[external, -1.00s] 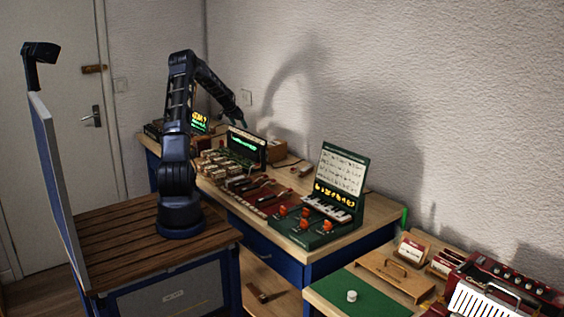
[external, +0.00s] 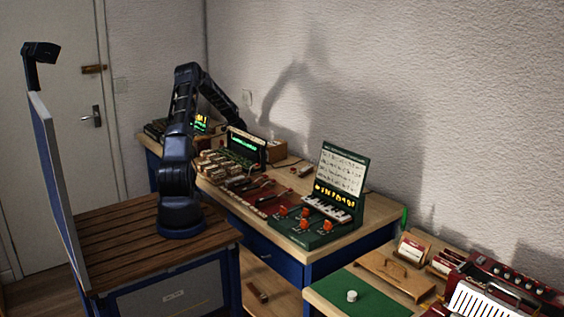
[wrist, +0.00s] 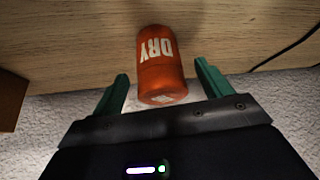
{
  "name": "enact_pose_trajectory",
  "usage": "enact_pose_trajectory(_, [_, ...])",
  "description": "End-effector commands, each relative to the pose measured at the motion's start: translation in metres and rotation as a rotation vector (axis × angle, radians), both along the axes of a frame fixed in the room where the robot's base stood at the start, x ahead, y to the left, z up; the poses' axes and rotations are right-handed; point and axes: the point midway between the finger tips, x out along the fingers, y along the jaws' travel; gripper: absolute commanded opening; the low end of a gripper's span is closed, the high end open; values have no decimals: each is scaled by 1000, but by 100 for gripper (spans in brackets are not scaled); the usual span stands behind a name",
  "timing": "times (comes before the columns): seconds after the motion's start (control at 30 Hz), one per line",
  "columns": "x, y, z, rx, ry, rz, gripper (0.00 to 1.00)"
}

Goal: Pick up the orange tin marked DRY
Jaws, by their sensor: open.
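The orange tin (wrist: 161,75) marked DRY is in the wrist view, top centre, on the wooden bench top. Its white lettering shows upside down. My gripper (wrist: 160,84) is open, with one green finger on each side of the tin's near end. A gap shows between the tin and each finger, so it is not gripped. In the external view my gripper (external: 245,123) is small and dark, over the back of the bench near the wall. The tin cannot be made out in the external view.
A case with a green lit display (external: 246,146) stands in front of my gripper on the bench (external: 375,217). A wooden box (external: 277,150) is to its right. The textured wall (external: 430,120) is close behind. A dark cable (wrist: 285,48) lies near the right finger in the wrist view.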

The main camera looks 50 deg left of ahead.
Motion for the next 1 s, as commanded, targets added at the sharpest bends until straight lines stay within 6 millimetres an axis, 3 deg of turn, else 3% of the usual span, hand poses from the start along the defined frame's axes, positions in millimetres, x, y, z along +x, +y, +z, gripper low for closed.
enact_pose_trajectory(0.17, [11,2,-20,0,-1,0,78])
enact_pose_trajectory(0.43, [13,2,-22,0,-1,0,78])
enact_pose_trajectory(0.7, [13,2,-22,0,-1,0,25])
enact_pose_trajectory(1.0, [13,2,-19,1,-1,0,25])
